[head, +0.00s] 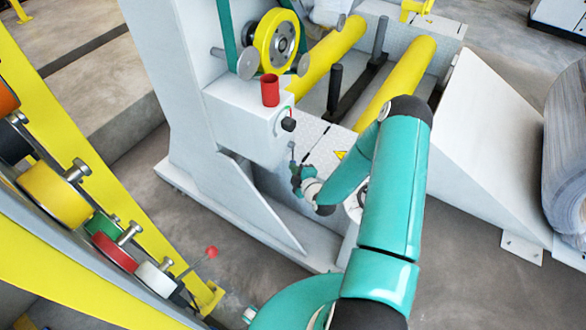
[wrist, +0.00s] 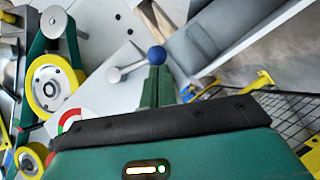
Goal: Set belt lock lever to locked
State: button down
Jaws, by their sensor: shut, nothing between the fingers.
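In the wrist view, a lever with a blue ball knob (wrist: 157,55) and a short grey arm runs from a round pivot on a pale panel. My gripper (wrist: 157,72) shows as green fingers pressed together, its tips just below the ball in the picture. Whether they touch it I cannot tell. A red and green arc mark (wrist: 70,119) lies on the panel, partly hidden by my gripper body. In the head view my gripper (head: 292,164) is small, below a grey box (head: 245,120) carrying a dark knob (head: 288,125) beside a coloured arc.
A red cylinder (head: 270,90) stands on the box, below a yellow wheel (head: 276,41) with a green belt. Yellow rollers (head: 405,75) lie behind. A yellow rack with coloured rolls (head: 55,195) stands at the left. Bare floor (head: 225,260) lies between rack and machine.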

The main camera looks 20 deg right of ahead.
jog(key=shift+w+d+f+n+t+h, duration=0.25)
jog(key=shift+d+f+n+t, duration=0.2)
jog(key=shift+n, duration=0.2)
jog(key=shift+w+d+f+n+t+h, duration=0.15)
jog(key=shift+w+d+f+n+t, duration=0.15)
jog(key=shift+n+t, duration=0.3)
